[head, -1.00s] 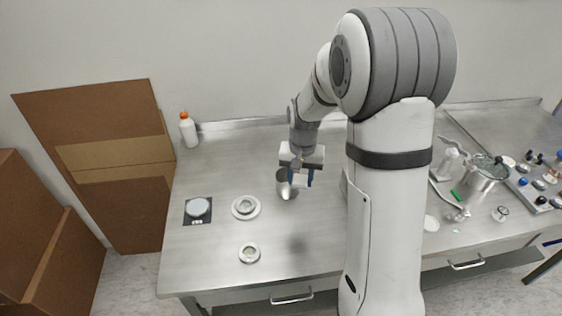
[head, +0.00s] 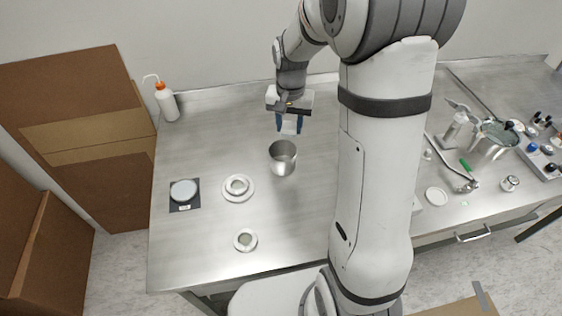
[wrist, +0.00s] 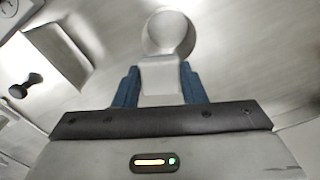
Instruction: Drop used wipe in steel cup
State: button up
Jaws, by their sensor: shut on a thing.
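The steel cup (head: 282,160) stands upright on the steel bench, its open mouth in clear view. My gripper (head: 290,128) is shut on the used wipe (head: 289,124), a small white piece between the blue fingers. In the head view, the gripper appears above the cup's far side, with a small gap in the picture between wipe and rim. In the wrist view, the wipe (wrist: 160,78) hangs between the fingers and overlaps the lower edge of the round cup (wrist: 168,32). The exact height over the cup is hard to tell.
Two small round white-rimmed dishes (head: 238,188) (head: 245,240) and a dark square scale (head: 184,195) lie left of the cup. A wash bottle (head: 166,102) stands at the back left. Clutter with a steel pot (head: 490,145) fills the right side.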

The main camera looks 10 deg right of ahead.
jog(key=shift+f+b, duration=0.35)
jog(key=shift+f, duration=0.55)
jog(key=o, duration=1.1)
jog(key=shift+r, duration=0.1)
notch_tip(320, 180, up, 7)
jog(key=shift+r+b, duration=0.2)
jog(key=shift+b, duration=0.2)
jog(key=shift+r, duration=0.15)
jog(key=shift+s, duration=0.15)
